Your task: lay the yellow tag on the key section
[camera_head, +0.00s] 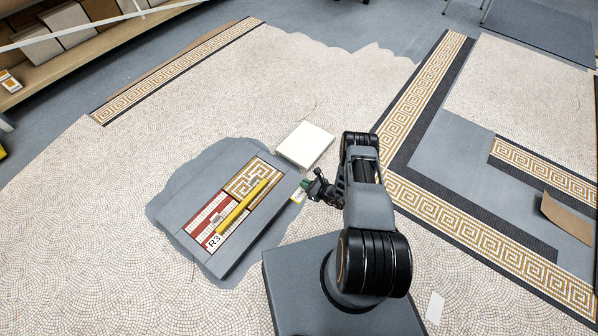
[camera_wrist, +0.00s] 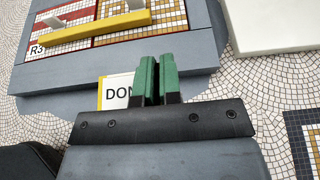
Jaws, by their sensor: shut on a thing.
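My gripper (camera_head: 309,185) is shut on the yellow tag (camera_head: 298,196), a white card with a yellow edge. In the wrist view the green fingers (camera_wrist: 156,68) pinch the tag (camera_wrist: 115,92) at its right side; the letters "DON" show and the rest is hidden. The key section (camera_head: 241,181) is the gold and white meander part of a mosaic panel; part of it shows at the top of the wrist view (camera_wrist: 172,22). The tag is beside the panel's grey board, apart from the key section.
A yellow bar (camera_head: 238,211) with two pale blocks lies across the panel, over part of the key section. A red and white section (camera_head: 203,217) and an "R3" label adjoin it. The grey board (camera_head: 185,208) surrounds them. A white block (camera_head: 306,144) stands just behind my gripper.

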